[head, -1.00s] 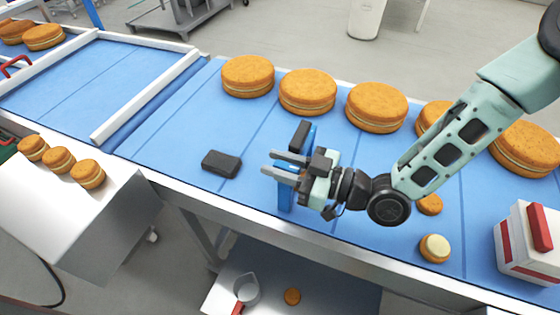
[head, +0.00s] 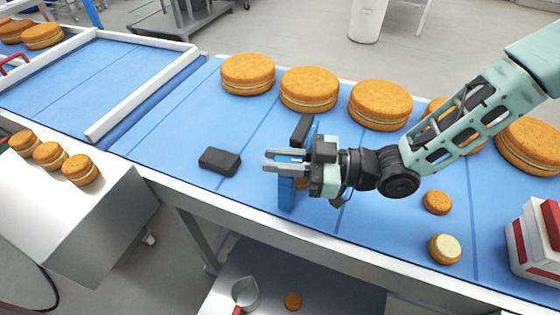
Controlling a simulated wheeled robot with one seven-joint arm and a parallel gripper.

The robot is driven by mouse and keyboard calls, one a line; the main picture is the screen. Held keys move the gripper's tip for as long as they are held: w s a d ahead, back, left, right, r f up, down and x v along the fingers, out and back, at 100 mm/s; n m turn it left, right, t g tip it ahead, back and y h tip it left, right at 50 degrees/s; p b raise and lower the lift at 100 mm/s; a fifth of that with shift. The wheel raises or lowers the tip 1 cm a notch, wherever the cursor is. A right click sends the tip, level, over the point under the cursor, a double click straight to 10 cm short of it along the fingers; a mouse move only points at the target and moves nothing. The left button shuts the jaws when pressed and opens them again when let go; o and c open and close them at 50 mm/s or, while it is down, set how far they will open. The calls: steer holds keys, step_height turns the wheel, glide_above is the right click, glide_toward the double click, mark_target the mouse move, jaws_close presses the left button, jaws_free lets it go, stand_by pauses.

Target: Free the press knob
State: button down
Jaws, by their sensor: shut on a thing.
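A blue upright piece (head: 287,193) stands on the blue belt, with a black block (head: 302,130) at its far end; this looks like the press and may include its knob. My gripper (head: 284,160) lies level across the blue piece from the right, its two grey fingers close together and pointing left. It is shut on the blue piece, as far as I can see; the fingers hide part of it. A bit of an orange-brown round (head: 302,183) shows just below the gripper body, mostly hidden.
A dark block (head: 220,162) lies left of the gripper. Large filled rounds (head: 309,89) line the belt's far side. Small rounds (head: 437,202) and a red-and-white box (head: 535,240) stand at the right. A white rail (head: 145,95) edges the left belt. Belt between rail and dark block is clear.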

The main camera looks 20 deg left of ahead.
steer(key=c, duration=1.6)
jaws_free()
steer(key=shift+r+t, duration=0.15)
steer(key=shift+t, duration=0.15)
